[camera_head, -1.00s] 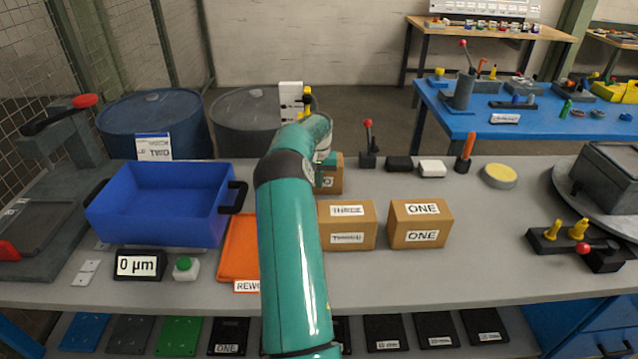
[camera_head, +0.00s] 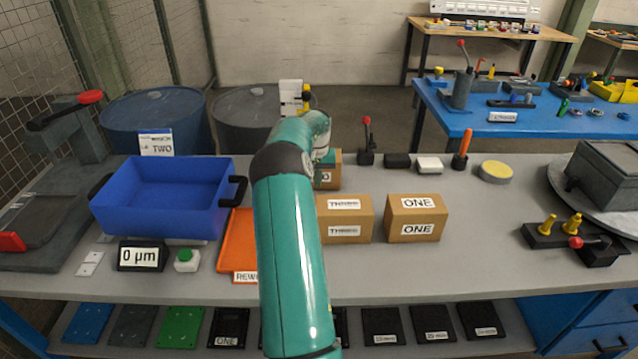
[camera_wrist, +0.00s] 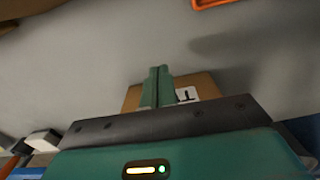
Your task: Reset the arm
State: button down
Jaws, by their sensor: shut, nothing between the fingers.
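My teal arm reaches up over the middle of the bench in the head view, and its end is mostly hidden behind my own arm links there. In the wrist view my gripper (camera_wrist: 158,72) shows its two teal fingers side by side, shut and empty. A cardboard box (camera_wrist: 205,86) with a partly visible label lies beyond the fingers in that view. In the head view a box (camera_head: 333,172) stands right behind the arm's end, partly covered by it. I cannot tell whether the fingers touch it.
A blue bin (camera_head: 165,205) and an orange tray (camera_head: 237,250) are left of the arm. Boxes labelled THREE (camera_head: 345,220) and ONE (camera_head: 415,218) stand right of it. A red-knobbed lever (camera_head: 366,145) is farther back. The grey bench (camera_head: 480,230) is clear at centre right.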

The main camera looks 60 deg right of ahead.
notch_tip(320, 180, up, 8)
jog(key=shift+w+r, duration=0.1)
dwell(0.4)
jog(key=w+a+r+n+t, duration=0.1)
jog(key=w+a+r, duration=0.3)
jog(key=a+r, duration=0.15)
jog(key=w+a+r+n, duration=0.1)
jog(key=w+a+r, duration=0.3)
jog(key=a, duration=0.3)
jog(key=w+a+r+n+t, duration=0.15)
jog(key=a+r, duration=0.25)
jog(key=a, duration=0.6)
jog(key=w+a+r+n+t, duration=0.15)
jog(key=a+r, duration=0.25)
jog(key=a, duration=0.7)
jog(key=s+a+r+n, duration=0.1)
jog(key=s+a+n, duration=0.3)
jog(key=a, duration=1.2)
jog(key=s+a+f+n+t, duration=0.1)
jog(key=s+a+f+n, duration=0.3)
jog(key=s+a, duration=0.8)
jog(key=shift+a+f+t, duration=0.3)
jog(key=shift+a+f, duration=0.25)
jog(key=shift+a, duration=0.6)
jog(key=shift+s+d, duration=0.15)
jog(key=shift+d, duration=0.05)
